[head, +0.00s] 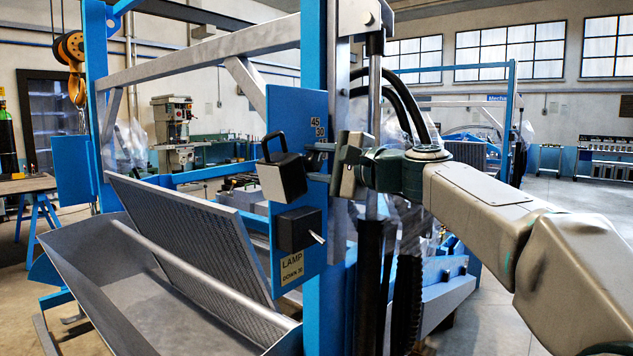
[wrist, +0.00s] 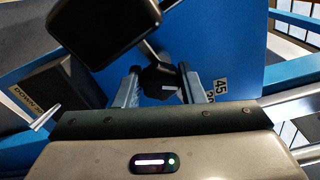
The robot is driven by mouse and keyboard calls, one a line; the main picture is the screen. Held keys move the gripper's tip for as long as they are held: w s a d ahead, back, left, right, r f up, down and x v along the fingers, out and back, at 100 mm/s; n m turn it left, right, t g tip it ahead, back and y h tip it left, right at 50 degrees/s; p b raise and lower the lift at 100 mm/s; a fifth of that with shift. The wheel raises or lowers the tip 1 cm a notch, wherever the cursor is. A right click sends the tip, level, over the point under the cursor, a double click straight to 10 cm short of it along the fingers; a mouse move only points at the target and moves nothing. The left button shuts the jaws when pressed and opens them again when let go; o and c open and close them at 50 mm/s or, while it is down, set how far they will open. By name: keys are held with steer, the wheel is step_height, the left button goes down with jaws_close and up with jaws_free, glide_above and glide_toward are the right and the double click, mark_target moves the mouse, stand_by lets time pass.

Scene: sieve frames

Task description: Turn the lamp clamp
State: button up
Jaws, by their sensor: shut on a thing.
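The lamp (head: 283,178), a boxy black head with a pale face and a handle on top, is mounted on the blue plate (head: 290,115) in the head view. Its dark underside (wrist: 105,30) fills the upper left of the wrist view. The lamp clamp, a black knob (wrist: 160,82), sits between my two fingers in the wrist view, with a short bar running from it toward the lamp. My gripper (wrist: 161,88) is shut on this knob. In the head view my gripper (head: 332,158) reaches the plate from the right, partly hiding the clamp.
Angle marks (head: 318,127) reading 45 and 30 stand above the clamp. A black box (head: 298,230) with a small lever is below the lamp, above a label (head: 292,268) reading LAMP DOWN 30. A sieve frame (head: 190,240) and grey trough (head: 75,260) lie left.

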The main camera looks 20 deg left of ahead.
steer(key=n+b, duration=0.1)
steer(key=n, duration=0.1)
steer(key=n+b, duration=0.4)
steer(key=shift+f+n, duration=0.3)
steer(key=shift+f, duration=0.05)
steer(key=n+b, duration=0.3)
steer(key=n, duration=0.2)
steer(key=shift+r, duration=0.1)
steer(key=shift+n, duration=0.4)
steer(key=o, duration=0.7)
steer(key=shift+r, duration=0.1)
steer(key=b+v, duration=0.3)
steer(key=v, duration=1)
steer(key=shift+s+d, duration=0.1)
steer(key=shift+d, duration=0.25)
